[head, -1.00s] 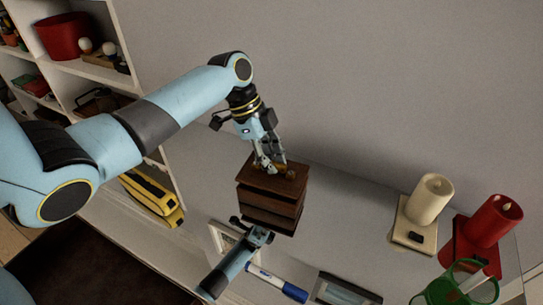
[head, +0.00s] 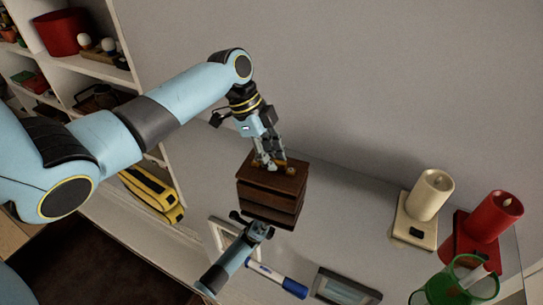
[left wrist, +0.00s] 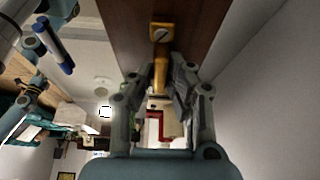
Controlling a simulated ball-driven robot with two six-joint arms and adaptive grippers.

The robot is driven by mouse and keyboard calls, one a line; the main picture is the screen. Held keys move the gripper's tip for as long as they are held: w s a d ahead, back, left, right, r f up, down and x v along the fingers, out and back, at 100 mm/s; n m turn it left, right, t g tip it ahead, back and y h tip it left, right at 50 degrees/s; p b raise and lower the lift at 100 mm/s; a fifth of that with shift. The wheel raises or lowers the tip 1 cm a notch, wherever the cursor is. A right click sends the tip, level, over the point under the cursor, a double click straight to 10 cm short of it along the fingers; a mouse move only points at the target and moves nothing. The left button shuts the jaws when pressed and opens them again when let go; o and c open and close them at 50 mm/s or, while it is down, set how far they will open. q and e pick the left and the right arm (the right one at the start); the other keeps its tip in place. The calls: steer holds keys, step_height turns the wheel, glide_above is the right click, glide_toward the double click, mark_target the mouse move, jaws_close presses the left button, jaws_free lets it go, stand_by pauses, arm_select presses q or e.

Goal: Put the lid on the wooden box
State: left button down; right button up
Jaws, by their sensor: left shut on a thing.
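The wooden box (head: 268,213) is dark brown and stands on the white shelf top against the wall. Its brown lid (head: 270,178) is over the box, roughly in line with it. I cannot tell whether the lid rests fully on the rim. My left gripper (head: 271,164) comes down from above and is shut on the lid's brass-coloured handle. In the left wrist view the handle (left wrist: 160,65) runs between the fingers (left wrist: 160,88) below the brown wood of the lid (left wrist: 185,20).
A blue marker (head: 277,280) and framed pictures (head: 345,288) are nearby. A cream candle (head: 430,195), red candle (head: 495,215) and green cup (head: 465,285) stand right. Shelf between box and candles is clear.

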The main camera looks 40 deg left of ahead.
arm_select(q)
steer(key=shift+f+b, duration=0.55)
steer(key=shift+f, duration=0.25)
stand_by(0.4)
steer(key=c, duration=1.2)
jaws_free()
steer(key=shift+r, duration=0.1)
step_height(320, 180, up, 7)
steer(key=p, duration=0.7)
